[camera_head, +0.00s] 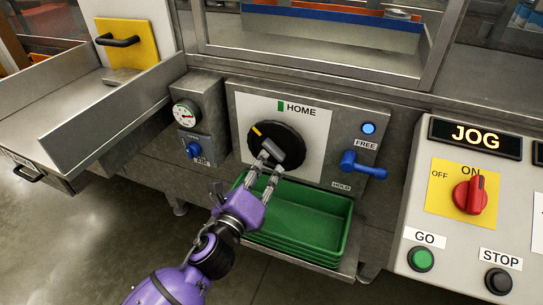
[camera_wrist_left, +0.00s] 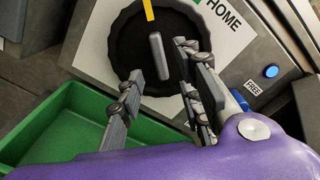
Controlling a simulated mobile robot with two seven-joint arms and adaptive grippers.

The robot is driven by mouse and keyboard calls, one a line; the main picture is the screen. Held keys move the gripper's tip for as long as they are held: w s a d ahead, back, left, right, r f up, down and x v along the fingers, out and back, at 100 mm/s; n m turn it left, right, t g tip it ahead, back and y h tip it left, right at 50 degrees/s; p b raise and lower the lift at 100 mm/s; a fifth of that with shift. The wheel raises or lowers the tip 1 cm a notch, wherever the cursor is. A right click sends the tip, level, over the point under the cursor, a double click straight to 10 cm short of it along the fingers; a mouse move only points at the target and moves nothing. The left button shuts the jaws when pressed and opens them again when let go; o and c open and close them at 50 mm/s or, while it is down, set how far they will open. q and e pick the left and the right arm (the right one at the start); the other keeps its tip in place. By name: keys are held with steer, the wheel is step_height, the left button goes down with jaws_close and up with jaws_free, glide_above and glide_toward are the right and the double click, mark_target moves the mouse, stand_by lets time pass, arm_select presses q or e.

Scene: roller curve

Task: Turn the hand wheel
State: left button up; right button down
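The black hand wheel (camera_head: 285,135) sits on a white plate of the grey machine panel. A yellow mark (camera_head: 257,131) is at its upper left, left of the green HOME mark (camera_head: 281,106). A grey handle bar (camera_head: 272,149) stands out from the wheel; in the left wrist view the handle bar (camera_wrist_left: 158,55) lies ahead, between the lines of the fingers. My purple left gripper (camera_head: 268,170) is just below the handle. In the left wrist view the left gripper's fingers (camera_wrist_left: 165,100) are spread, with nothing between the tips; contact cannot be told. My right gripper is not in view.
Green trays (camera_head: 310,222) are stacked below the wheel. A blue lever (camera_head: 362,168) between the FREE and HOLD labels points right, under a lit blue lamp (camera_head: 368,128). A gauge (camera_head: 186,114) is at left, the JOG control box (camera_head: 440,225) at right.

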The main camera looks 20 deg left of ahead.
mark_target(272, 154)
arm_select(q)
steer(key=w, duration=0.6)
steer(key=shift+w+d, duration=0.1)
steer(key=shift+w, duration=0.05)
jaws_close()
